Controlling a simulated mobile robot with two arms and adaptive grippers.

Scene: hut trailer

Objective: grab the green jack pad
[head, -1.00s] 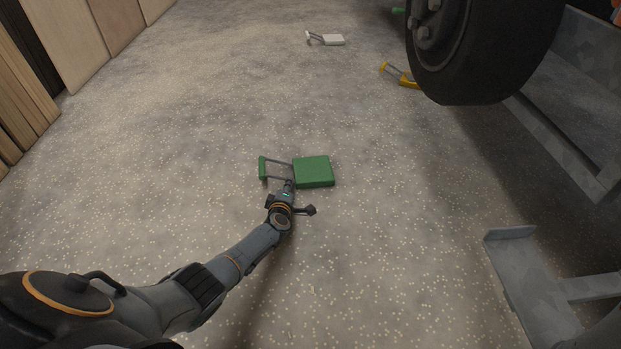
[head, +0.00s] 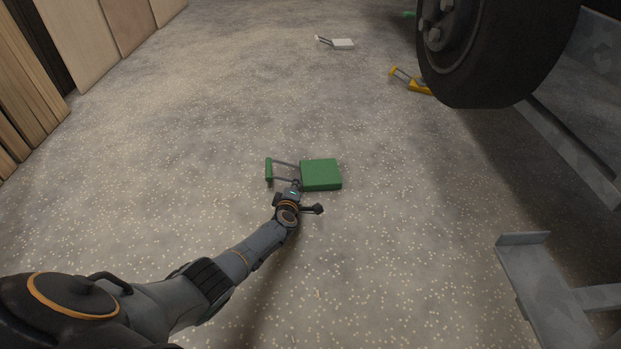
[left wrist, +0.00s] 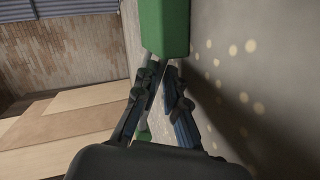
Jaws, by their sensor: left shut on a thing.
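The green jack pad (head: 321,174) has a square green block and a grey rod handle ending in a green grip bar (head: 269,171) on its left. My left gripper (head: 295,185) is shut on the handle rods close beside the block. In the left wrist view the green block (left wrist: 165,25) is just beyond the fingertips of my left gripper (left wrist: 160,72). Part of the grip bar (left wrist: 144,134) shows behind the fingers. The pad is close above or on the floor; I cannot tell which. My right gripper is not in view.
A white pad (head: 343,43) and a yellow pad (head: 419,87) lie farther off. A large wheel (head: 492,45) and grey metal trailer parts (head: 540,285) stand on the right. Wooden boards (head: 80,40) lean at the left. The speckled floor around the green pad is clear.

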